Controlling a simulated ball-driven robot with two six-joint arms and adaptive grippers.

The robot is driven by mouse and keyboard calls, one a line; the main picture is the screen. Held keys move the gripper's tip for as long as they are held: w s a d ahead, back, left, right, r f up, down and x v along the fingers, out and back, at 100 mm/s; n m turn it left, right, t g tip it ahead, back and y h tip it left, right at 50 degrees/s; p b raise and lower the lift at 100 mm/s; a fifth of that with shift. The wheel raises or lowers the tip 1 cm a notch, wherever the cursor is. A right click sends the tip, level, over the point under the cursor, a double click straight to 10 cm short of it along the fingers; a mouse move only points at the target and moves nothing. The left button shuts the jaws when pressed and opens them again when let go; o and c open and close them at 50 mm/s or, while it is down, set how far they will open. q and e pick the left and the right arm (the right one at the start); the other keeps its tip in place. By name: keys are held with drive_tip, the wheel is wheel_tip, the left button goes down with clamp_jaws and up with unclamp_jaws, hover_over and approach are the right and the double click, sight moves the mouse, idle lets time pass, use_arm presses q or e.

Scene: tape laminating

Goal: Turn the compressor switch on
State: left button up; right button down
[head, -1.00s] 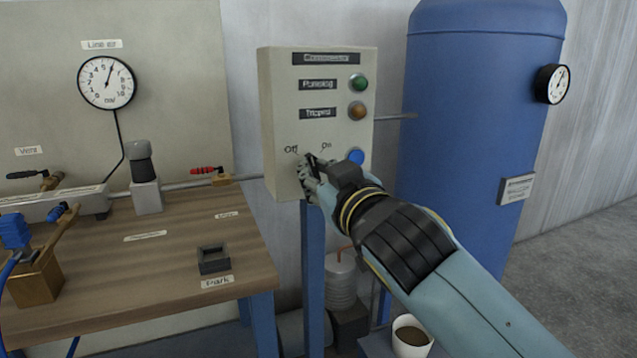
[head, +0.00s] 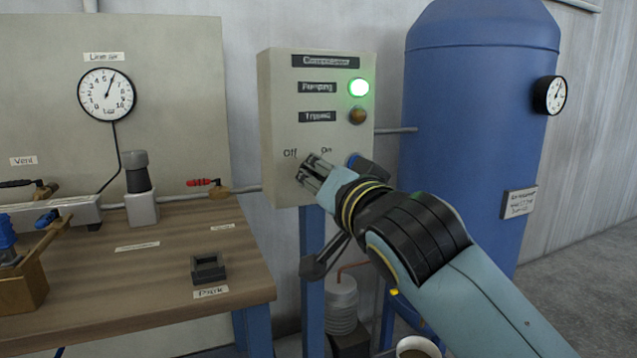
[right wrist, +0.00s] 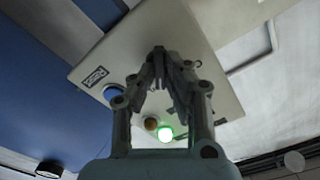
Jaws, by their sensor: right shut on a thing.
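The compressor box (head: 280,110) is a pale panel on a blue post, with labels "Off" and "On" low on its face. Its green "Pumping" lamp (head: 359,88) is lit, and the amber "Tripped" lamp (head: 357,116) below it is dark. My right gripper (head: 308,170) is at the switch between the two labels, its fingers shut on the switch, which they mostly hide. In the right wrist view the fingertips (right wrist: 160,62) close together against the panel, with the lit green lamp (right wrist: 165,133) nearby. My left gripper is not in view.
A blue tank (head: 470,150) with a gauge (head: 550,95) stands right of the box. A wooden bench (head: 130,270) with valves and a dark square holder (head: 208,268) is at left. A blue button (head: 352,160) is partly hidden beside my wrist. A cup (head: 418,347) stands low in front.

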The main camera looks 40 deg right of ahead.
drive_tip(key=shift+f+m, duration=0.15)
drive_tip(key=shift+m, duration=0.65)
drive_tip(key=c, duration=1.4)
unclamp_jaws()
drive_tip(key=v, duration=0.7)
drive_tip(key=shift+s, duration=0.3)
